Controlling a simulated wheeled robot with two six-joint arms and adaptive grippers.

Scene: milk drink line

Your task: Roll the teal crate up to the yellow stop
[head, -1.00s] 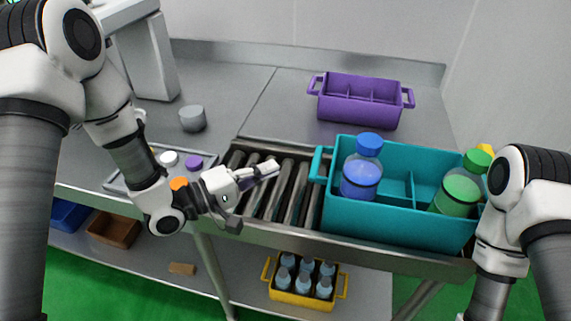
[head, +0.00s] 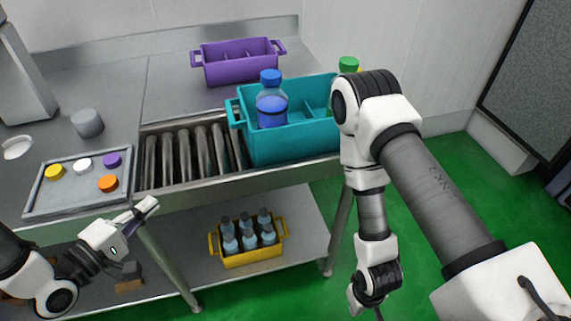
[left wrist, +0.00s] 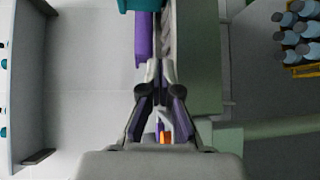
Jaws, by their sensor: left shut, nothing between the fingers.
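The teal crate (head: 290,145) stands upright at the right part of the roller track (head: 190,155). It holds a blue bottle (head: 271,105) and a green-capped bottle (head: 348,66), the latter mostly hidden by my right arm. A sliver of yellow (head: 360,71) beside the green cap may be the yellow stop; the rest is hidden. My left gripper (head: 148,206) is shut and empty, in front of the table edge, well left of the crate. Its fingers also show in the left wrist view (left wrist: 162,118). My right gripper (head: 360,300) hangs low before the crate's right end, its fingers unclear.
A grey tray (head: 72,204) with several coloured caps lies left of the rollers. A purple crate (head: 240,80) stands behind the track. A grey cup (head: 87,123) is at the back left. A yellow crate (head: 250,257) of bottles sits on the lower shelf. The rollers left of the teal crate are bare.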

